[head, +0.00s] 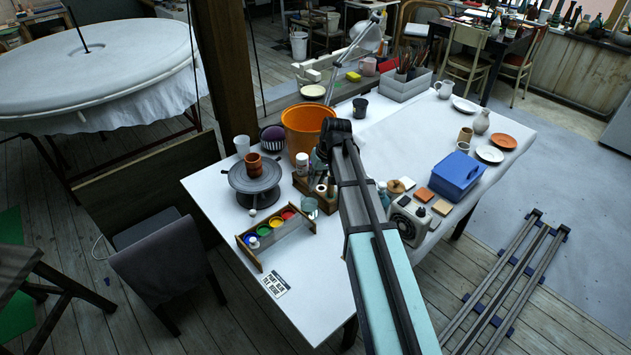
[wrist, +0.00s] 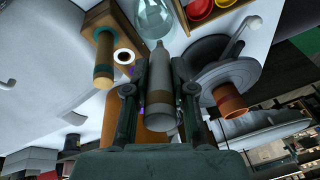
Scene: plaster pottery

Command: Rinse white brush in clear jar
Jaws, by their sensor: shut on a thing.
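In the wrist view my gripper (wrist: 160,78) is shut around a pale grey-white cylinder with a brownish band, which I take to be the white brush (wrist: 162,108). Its narrow end points up the picture toward the clear jar (wrist: 154,20); whether they touch cannot be told. In the head view the clear jar (head: 309,206) stands on the white table at the right end of the paint rack. My gripper is mostly hidden there behind my arm, above the wooden brush holder (head: 301,184), so the brush is not clearly seen in that view.
The paint rack (head: 262,251) with several coloured pots is left of the jar. A banding wheel (head: 252,181) bearing a terracotta cup (head: 254,165) stands farther left. An orange bucket (head: 302,125) is behind. A grey device (head: 408,222) and blue box (head: 456,176) are right. The table's front is largely clear.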

